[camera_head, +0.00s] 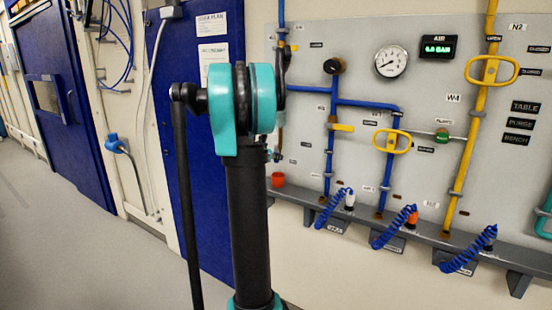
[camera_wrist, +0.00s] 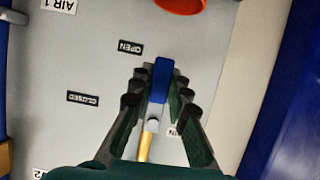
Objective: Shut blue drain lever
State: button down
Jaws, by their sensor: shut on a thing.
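In the wrist view, the blue drain lever (camera_wrist: 160,82) lies between the two dark fingers of my gripper (camera_wrist: 159,88), which is shut on it. The lever extends upward in the picture from a pale pivot (camera_wrist: 152,125) above a yellow pipe (camera_wrist: 145,148). Its tip is close to the OPEN label (camera_wrist: 130,47); the CLOSED label (camera_wrist: 83,98) is farther off to the left. In the head view my own arm covers the place, so the lever and the grip cannot be made out there.
A grey panel (camera_wrist: 50,55) lies behind the lever. An orange cup (camera_wrist: 180,5) is near its tip; it also shows in the head view (camera_head: 277,180). The panel also carries blue pipes (camera_head: 331,130), yellow handles (camera_head: 392,140), a gauge (camera_head: 391,62) and coiled hoses (camera_head: 335,208).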

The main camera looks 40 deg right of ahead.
jog(key=shift+s+d+r+n+g+h, duration=0.25)
jog(key=shift+s+r+n+g+h, duration=0.55)
jog(key=shift+n, duration=1.4)
jog(key=shift+s+d+r+n+g+h, duration=0.25)
jog(key=shift+s+r+n+g+h, duration=0.5)
jog(key=shift+n, duration=1.45)
jog(key=shift+s+d+r+n+g+h, duration=0.4)
jog(key=shift+n+g+h, duration=0.7)
jog(key=shift+n, duration=1.1)
jog(key=shift+w+a+r, duration=0.1)
jog(key=shift+a+r, duration=0.05)
jog(key=c, duration=1.4)
grip_release()
jog(key=shift+c, duration=0.2)
jog(key=shift+a, duration=0.1)
jog(key=a, duration=1.1)
jog(key=shift+a, duration=0.4)
